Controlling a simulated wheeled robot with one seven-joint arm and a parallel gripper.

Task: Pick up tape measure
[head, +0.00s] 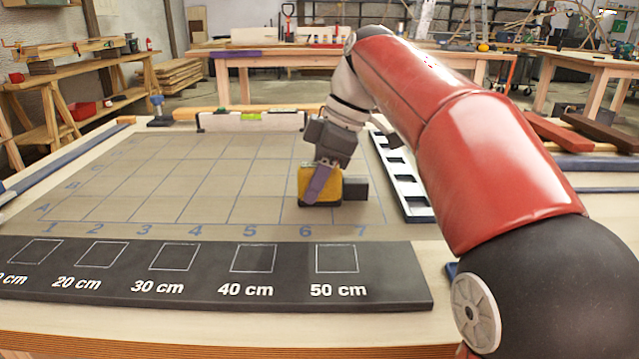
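The tape measure (305,190) is a small yellow case with dark edges. It is upright on the gridded board, near column 6 in the row closest to me. My gripper (319,186) reaches down over it from above. One grey-purple finger lies slantwise across the case's near face. The other finger is hidden behind the case, so I cannot tell whether the fingers press on it. No gap shows under the case.
A dark block (356,188) sits right beside the tape measure. The gridded board (160,185) is otherwise clear to the left. A black strip (205,262) with centimetre marks lies in front. A white-and-black slotted frame (412,192) is at right, a spirit level (224,122) behind.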

